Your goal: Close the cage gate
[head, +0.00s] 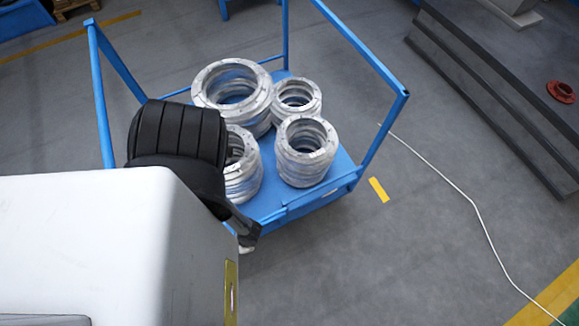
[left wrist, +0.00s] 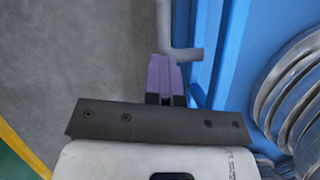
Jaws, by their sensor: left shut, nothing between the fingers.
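A blue wheeled-cart-like cage (head: 388,125) stands ahead of me, with tall posts and top rails. Its near lower edge (head: 325,197) is a low blue bar; I cannot tell which part is the gate. In the left wrist view, blue panels (left wrist: 232,50) run up the right side, and a bent grey rod (left wrist: 183,53) lies just beyond my fingers. My left gripper (left wrist: 165,75) has purple fingers, shut and empty, close beside the blue panel; contact with the rod is unclear. My left arm hides the cage's near left corner in the head view. My right gripper is not in view.
Several stacks of metal flanged rings (head: 307,150) stand on the blue cage floor. A white cable (head: 455,187) lies on the grey floor at right. Floor right of the cage is mostly clear.

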